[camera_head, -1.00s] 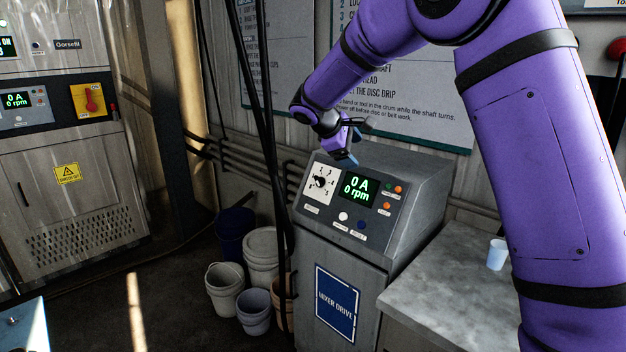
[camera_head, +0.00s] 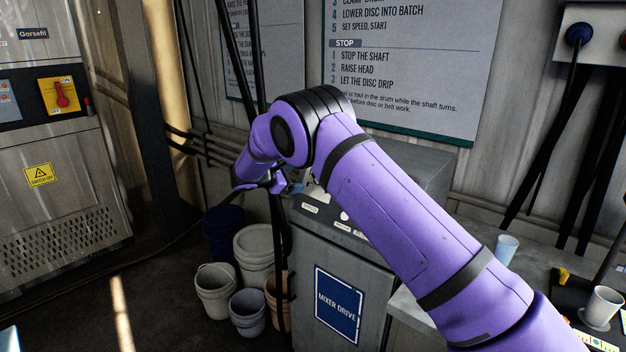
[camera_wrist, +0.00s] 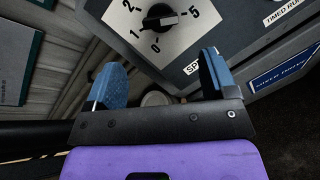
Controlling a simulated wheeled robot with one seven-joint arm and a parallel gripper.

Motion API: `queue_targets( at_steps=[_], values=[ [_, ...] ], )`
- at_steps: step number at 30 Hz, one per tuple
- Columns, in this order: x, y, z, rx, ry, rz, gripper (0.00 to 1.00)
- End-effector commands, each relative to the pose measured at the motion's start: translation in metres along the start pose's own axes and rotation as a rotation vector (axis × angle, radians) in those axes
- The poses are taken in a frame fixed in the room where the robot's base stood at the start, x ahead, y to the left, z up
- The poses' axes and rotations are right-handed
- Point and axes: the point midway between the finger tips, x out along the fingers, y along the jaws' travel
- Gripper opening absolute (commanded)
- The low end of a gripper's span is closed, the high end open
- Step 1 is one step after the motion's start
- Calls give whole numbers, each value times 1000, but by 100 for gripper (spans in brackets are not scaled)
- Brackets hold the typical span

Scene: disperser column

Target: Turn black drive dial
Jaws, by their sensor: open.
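The black drive dial (camera_wrist: 160,18) shows at the top of the wrist view, on a white scale plate (camera_wrist: 185,36) with numbers around it. My gripper (camera_wrist: 160,80) is open, with two blue fingers wide apart and nothing between them. The dial lies beyond the fingertips, apart from them. In the head view my gripper (camera_head: 285,186) is at the upper left of the mixer drive cabinet (camera_head: 360,262). My arm hides the dial and most of the panel there.
Several buckets (camera_head: 215,285) stand on the floor left of the cabinet. Black cables (camera_head: 262,80) hang just left of my gripper. A light blue cup (camera_head: 507,247) and a white cup (camera_head: 602,305) stand on the bench at right.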

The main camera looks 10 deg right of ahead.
Motion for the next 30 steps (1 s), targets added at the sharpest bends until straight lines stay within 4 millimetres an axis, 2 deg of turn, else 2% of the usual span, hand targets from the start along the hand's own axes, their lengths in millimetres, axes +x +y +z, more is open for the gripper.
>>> queue_targets(
  at_steps=[9, 15, 21, 30],
  values=[
    [56, -1, 1, 1, -1, -4, 79],
    [84, -1, 0, 2, 0, -3, 79],
    [96, -1, 0, 2, 0, -3, 79],
    [98, -1, 0, 1, 0, -2, 79]
  ],
)
